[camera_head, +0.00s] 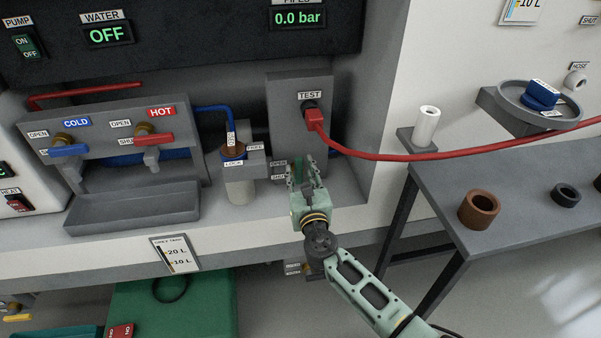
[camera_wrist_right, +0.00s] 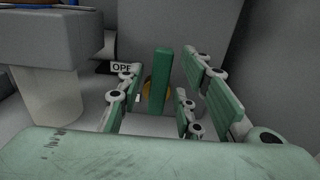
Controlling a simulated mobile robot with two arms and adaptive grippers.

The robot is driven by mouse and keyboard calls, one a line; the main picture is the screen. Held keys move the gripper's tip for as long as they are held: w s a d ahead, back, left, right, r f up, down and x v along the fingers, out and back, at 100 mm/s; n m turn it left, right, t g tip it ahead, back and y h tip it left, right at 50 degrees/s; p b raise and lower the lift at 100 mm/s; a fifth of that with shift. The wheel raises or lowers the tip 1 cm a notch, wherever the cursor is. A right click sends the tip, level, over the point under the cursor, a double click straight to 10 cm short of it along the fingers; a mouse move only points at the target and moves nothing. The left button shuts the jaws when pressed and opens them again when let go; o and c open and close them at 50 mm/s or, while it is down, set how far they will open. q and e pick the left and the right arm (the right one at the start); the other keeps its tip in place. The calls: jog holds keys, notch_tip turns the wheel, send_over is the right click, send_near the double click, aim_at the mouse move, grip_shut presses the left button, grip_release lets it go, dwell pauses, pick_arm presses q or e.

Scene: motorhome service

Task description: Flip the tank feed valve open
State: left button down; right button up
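The tank feed valve appears to be the green lever (camera_wrist_right: 160,80) in the right wrist view, standing upright in front of a brass-coloured body. A partly covered label reading "OPE" (camera_wrist_right: 121,68) is just left of it. My right gripper (camera_head: 304,174) is at the shelf below the TEST panel, beside the small OPEN and SHUT labels (camera_head: 278,171). In the wrist view its fingers are open, one on each side of the lever, with gaps visible. In the head view the gripper largely hides the valve. My left gripper is out of view.
A grey-topped canister (camera_head: 239,187) stands left of the gripper. A red hose (camera_head: 400,156) runs right from the TEST socket (camera_head: 310,105). The COLD and HOT taps (camera_head: 152,138) are further left. A grey table (camera_head: 510,190) with a brown ring (camera_head: 479,210) stands right.

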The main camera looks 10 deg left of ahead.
jog(key=shift+s, duration=0.1)
jog(key=v, duration=1.2)
jog(key=shift+r, duration=0.1)
dwell(0.3)
